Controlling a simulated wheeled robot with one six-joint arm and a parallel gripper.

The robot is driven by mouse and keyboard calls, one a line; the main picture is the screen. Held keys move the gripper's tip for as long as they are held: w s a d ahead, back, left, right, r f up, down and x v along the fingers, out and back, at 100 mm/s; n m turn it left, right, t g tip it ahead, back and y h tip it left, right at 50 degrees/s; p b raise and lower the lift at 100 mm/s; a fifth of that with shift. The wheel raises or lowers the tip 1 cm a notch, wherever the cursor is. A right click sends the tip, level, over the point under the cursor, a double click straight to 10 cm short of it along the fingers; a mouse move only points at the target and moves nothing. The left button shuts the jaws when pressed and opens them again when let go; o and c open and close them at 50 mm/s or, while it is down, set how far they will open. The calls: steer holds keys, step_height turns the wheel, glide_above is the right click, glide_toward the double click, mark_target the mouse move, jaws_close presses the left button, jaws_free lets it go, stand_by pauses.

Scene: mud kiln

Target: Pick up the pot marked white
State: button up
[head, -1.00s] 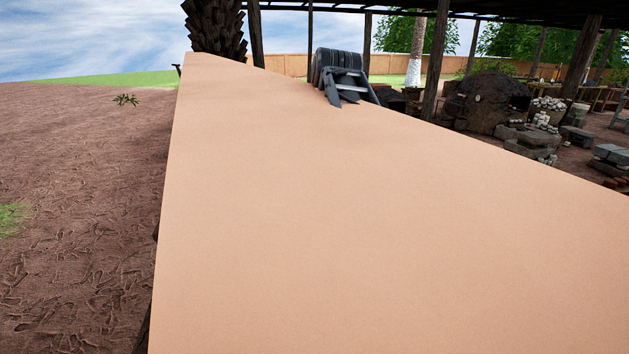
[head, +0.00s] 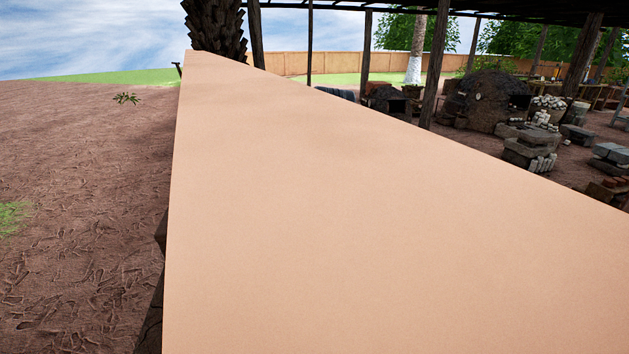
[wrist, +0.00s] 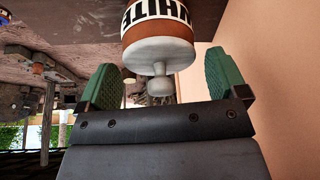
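The pot marked white (wrist: 166,30) is at the top of the wrist view, cut off by the picture's edge. It has a white band with dark lettering that reads WHITE upside down, a reddish-brown body and a pale lid with a round knob pointing towards my gripper. My gripper (wrist: 159,60) is open, with one green finger on each side of the knob. Gaps show between the fingers and the knob. Neither the pot nor my gripper can be made out in the head view.
A large plain tan surface (head: 380,210) fills most of the head view and hides what lies behind it. Beyond it are wooden posts (head: 436,65), a domed mud kiln (head: 490,98) and stacked blocks (head: 530,150). Bare brown ground (head: 80,190) lies open at left.

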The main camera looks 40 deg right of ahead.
steer(key=c, duration=0.8)
steer(key=shift+r, duration=0.1)
